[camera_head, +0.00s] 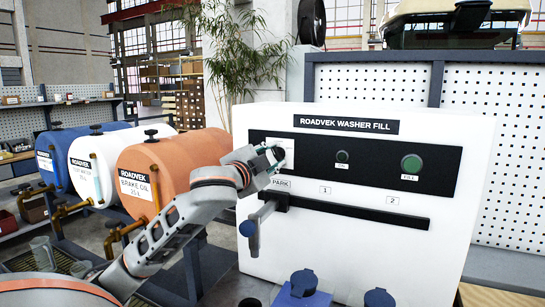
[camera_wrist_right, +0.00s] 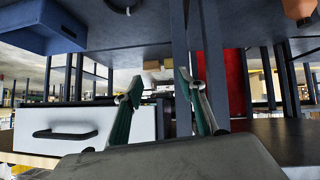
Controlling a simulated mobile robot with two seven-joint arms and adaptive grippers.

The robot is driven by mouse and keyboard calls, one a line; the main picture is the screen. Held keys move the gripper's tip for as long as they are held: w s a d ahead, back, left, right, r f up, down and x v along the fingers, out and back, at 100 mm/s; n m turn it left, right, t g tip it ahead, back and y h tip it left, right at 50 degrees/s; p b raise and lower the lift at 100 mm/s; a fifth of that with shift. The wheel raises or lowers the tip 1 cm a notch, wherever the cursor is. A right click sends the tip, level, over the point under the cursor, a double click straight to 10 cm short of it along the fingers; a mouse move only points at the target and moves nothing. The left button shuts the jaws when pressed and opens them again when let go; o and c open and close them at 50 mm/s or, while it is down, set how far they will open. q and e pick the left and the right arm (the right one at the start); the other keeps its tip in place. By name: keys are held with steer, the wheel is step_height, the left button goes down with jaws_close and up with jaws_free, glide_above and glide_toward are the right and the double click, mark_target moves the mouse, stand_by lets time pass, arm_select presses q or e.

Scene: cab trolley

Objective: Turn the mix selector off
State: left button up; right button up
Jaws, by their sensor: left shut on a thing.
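The white washer fill panel (camera_head: 262,245) stands on the right in the head view, with a black control strip (camera_head: 378,170). My left gripper (camera_head: 275,156) is at the left end of this strip, shut at a pale square plate (camera_head: 287,143). The gripper covers the mix selector there, so I cannot read its setting. The strip also carries a small dark green button (camera_head: 342,156) and a larger green button (camera_head: 411,163). My right gripper shows only in the right wrist view (camera_wrist_right: 162,108), its green-padded fingers apart with nothing between them.
Below the strip, a lever with a blue-grey handle (camera_head: 250,229) hangs at the PARK end of a black slot (camera_head: 350,212). An orange brake oil drum (camera_head: 165,165) stands left, close to my left arm. Blue caps (camera_head: 304,282) sit low in front of the panel.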

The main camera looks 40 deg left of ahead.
arm_select(q)
steer(key=n, duration=0.5)
steer(key=shift+f+n, duration=0.15)
steer(key=shift+n, duration=0.25)
stand_by(0.4)
steer(key=o, duration=1.1)
steer(key=shift+r, duration=5.05)
steer(key=shift+s+d+f, duration=0.1)
